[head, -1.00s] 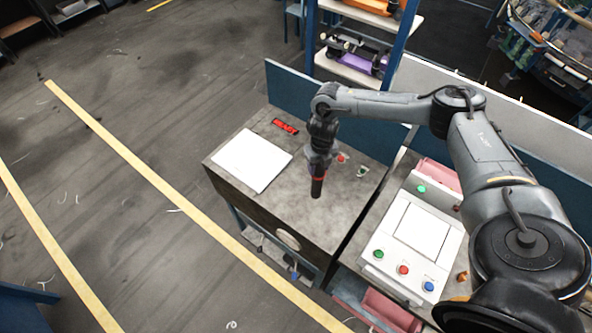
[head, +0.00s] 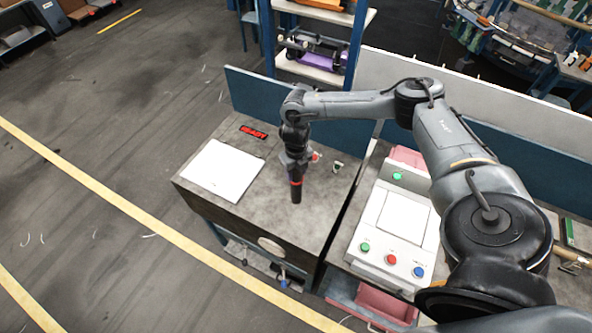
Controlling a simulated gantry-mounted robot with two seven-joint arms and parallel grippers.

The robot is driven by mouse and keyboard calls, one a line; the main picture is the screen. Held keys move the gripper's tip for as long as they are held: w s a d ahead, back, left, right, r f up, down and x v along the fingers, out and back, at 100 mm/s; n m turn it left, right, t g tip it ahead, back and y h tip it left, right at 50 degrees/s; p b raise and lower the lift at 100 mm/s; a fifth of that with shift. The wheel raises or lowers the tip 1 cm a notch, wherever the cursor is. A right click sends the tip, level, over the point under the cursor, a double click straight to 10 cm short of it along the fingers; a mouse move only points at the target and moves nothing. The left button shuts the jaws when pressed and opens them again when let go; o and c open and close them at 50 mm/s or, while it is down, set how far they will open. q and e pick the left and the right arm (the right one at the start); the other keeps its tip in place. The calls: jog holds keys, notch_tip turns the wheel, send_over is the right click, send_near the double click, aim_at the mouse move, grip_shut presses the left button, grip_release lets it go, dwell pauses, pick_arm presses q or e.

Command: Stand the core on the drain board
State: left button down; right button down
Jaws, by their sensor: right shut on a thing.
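My right gripper (head: 296,176) points straight down over the grey table. The white board (head: 222,171), which may be the drain board, lies flat on the table left of the gripper. The held piece is apart from it. My left gripper is not in view.
A red-topped item (head: 316,156) and a green-topped item (head: 338,167) stand close behind and right of the gripper. A control console (head: 386,245) with coloured buttons is further right. A blue panel (head: 255,97) edges the table's back.

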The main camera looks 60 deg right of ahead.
jog(key=shift+f+b, duration=0.3)
jog(key=shift+f, duration=0.15)
jog(key=shift+c, duration=2.2)
grip_release()
jog(key=shift+r, duration=0.15)
notch_tip(320, 180, up, 11)
jog(key=p, duration=0.1)
jog(key=shift+f, duration=0.2)
